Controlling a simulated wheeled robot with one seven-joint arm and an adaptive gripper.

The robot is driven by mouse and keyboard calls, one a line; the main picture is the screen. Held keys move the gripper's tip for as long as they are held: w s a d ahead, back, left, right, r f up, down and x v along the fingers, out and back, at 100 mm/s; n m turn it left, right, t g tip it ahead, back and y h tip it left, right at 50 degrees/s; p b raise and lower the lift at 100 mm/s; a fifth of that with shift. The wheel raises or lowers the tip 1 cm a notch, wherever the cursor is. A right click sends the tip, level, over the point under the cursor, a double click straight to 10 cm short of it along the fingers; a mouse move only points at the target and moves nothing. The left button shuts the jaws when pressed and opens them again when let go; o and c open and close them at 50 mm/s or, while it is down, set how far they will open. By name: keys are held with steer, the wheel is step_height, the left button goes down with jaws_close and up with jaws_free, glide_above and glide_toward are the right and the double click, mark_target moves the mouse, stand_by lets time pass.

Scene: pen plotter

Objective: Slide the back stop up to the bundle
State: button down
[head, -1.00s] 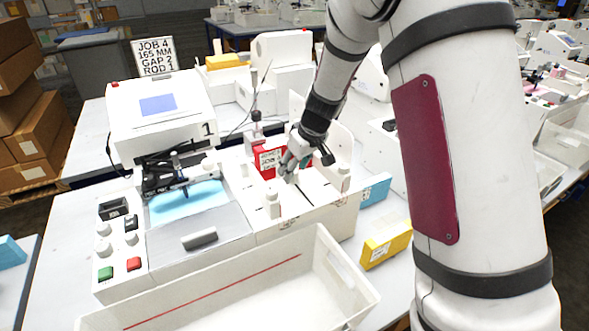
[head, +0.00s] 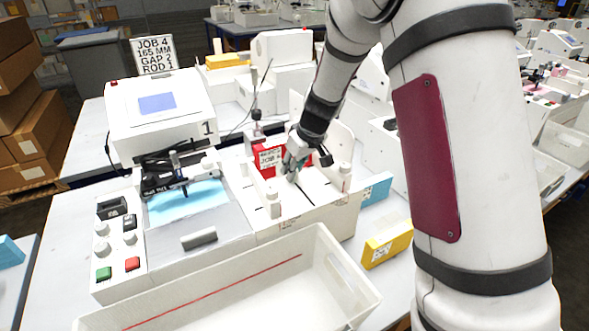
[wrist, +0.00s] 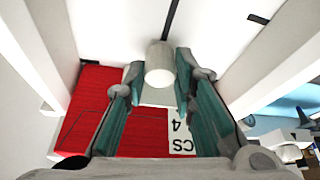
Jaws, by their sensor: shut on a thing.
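The bundle appears as a red block with a white job label (head: 268,158), lying in the white trough behind my gripper. In the wrist view the red block (wrist: 112,120) fills the space under and beside my fingers, with part of its label (wrist: 181,143) showing. My gripper (head: 291,177) is low in the trough. In the wrist view its teal fingers are shut on a short white round knob (wrist: 159,66), which seems to belong to the back stop. A dark slot runs in the white floor beyond the knob. The stop's plate is mostly hidden, and I cannot tell whether it touches the bundle.
White posts (head: 272,204) stand at the trough's front edge. A white machine with a screen (head: 157,104) is at the left, and an empty white bin (head: 346,296) is in front. A yellow box (head: 387,244) and a blue box (head: 376,188) lie at the right.

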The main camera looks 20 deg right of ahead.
steer(key=shift+w, duration=0.1)
steer(key=c, duration=1.3)
jaws_free()
steer(key=shift+c, duration=0.2)
steer(key=v, duration=1.2)
